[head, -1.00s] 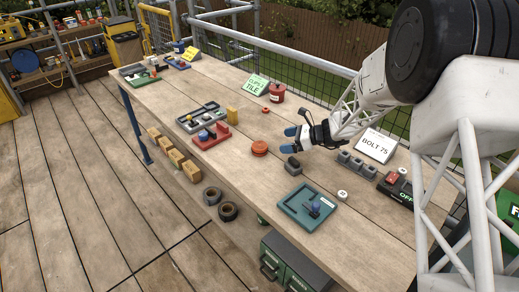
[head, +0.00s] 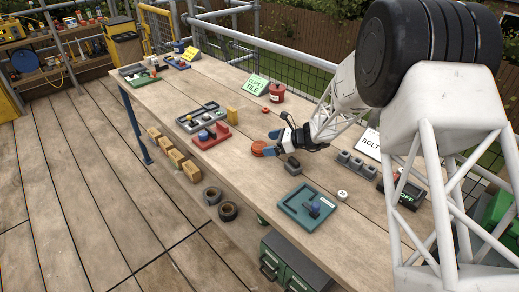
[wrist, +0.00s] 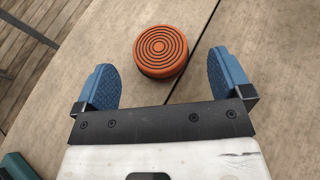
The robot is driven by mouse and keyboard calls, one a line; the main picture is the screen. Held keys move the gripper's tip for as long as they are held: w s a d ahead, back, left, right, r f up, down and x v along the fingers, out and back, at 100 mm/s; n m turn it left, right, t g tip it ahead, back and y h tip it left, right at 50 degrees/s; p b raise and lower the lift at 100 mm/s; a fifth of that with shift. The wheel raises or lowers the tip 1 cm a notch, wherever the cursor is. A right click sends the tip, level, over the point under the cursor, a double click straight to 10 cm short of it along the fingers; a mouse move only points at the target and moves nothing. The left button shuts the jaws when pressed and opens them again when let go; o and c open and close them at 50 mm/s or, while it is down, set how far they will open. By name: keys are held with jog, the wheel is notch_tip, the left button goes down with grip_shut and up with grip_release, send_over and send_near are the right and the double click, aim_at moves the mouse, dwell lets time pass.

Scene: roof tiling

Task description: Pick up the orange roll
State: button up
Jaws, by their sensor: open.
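The orange roll (wrist: 160,50) is a short round disc with dark concentric rings on top. It lies flat on the wooden table, and in the head view the roll (head: 258,149) sits near the table's front edge, partly behind my fingers. My gripper (wrist: 165,82) is open and empty, with blue pads on both fingers. In the wrist view the roll is just ahead of the gap between the fingertips, a little left of its middle. In the head view my gripper (head: 272,143) is right beside the roll; I cannot tell whether it touches.
A dark grey block (head: 292,165) stands close to my gripper on the right. A green tray (head: 305,208) lies nearer the front, and a red holder (head: 211,137) lies to the left. A red can (head: 277,93) stands at the back. The table between them is mostly clear.

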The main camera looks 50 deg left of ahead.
aim_at(260, 145)
jog(key=shift+x, duration=2.55)
jog(key=shift+f, duration=0.15)
jog(key=c, duration=1.1)
jog(key=shift+o, duration=0.2)
jog(key=shift+r, duration=0.2)
jog(key=shift+r, duration=4.85)
